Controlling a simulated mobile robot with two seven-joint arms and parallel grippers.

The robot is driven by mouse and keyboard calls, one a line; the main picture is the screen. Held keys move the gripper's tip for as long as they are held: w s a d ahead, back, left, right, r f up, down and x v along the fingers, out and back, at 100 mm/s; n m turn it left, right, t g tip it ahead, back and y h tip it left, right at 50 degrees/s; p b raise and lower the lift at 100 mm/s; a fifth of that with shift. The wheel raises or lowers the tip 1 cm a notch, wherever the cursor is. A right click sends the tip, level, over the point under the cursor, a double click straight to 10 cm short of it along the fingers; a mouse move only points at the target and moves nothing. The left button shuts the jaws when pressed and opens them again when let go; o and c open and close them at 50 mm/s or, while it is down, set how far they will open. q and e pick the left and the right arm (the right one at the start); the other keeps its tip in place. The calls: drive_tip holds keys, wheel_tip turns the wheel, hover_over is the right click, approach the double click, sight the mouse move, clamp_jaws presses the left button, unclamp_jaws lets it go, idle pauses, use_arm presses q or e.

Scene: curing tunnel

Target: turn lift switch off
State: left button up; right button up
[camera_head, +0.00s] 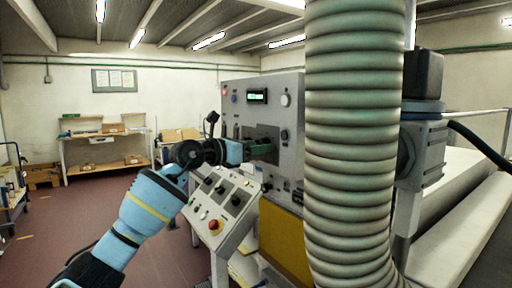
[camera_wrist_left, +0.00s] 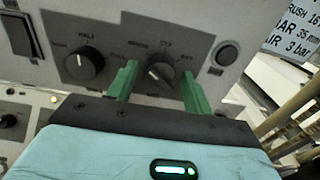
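The grey control panel (camera_head: 292,100) stands in the middle of the head view, with knobs, buttons and a lit display (camera_head: 257,96). My left gripper (camera_head: 264,147) reaches its face. In the left wrist view my left gripper (camera_wrist_left: 158,68) is open, its two green fingers set apart on either side of a rotary switch (camera_wrist_left: 160,75). I cannot tell whether the fingers touch it. A second rotary switch (camera_wrist_left: 84,62) sits to the left. The small labels are too blurred to show which one is the lift switch. My right gripper is not in view.
A black rocker switch (camera_wrist_left: 20,36) and a round button (camera_wrist_left: 227,54) flank the rotary switches. Below the panel is a sloped console (camera_head: 222,205) with a red emergency button (camera_head: 213,224). A ribbed hose (camera_head: 350,150) stands close on the right. Floor (camera_head: 100,208) is clear at left.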

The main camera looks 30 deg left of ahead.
use_arm(q)
drive_tip(key=c, duration=0.8)
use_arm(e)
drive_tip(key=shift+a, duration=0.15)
use_arm(q)
drive_tip(key=shift+m, duration=0.4)
drive_tip(key=shift+m+b, duration=0.65)
drive_tip(key=shift+m, duration=4.35)
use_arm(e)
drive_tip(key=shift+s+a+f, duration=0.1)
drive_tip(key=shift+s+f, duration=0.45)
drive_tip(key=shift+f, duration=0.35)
use_arm(q)
drive_tip(key=o, duration=1)
drive_tip(key=shift+c, duration=0.2)
drive_tip(key=shift+a, duration=0.1)
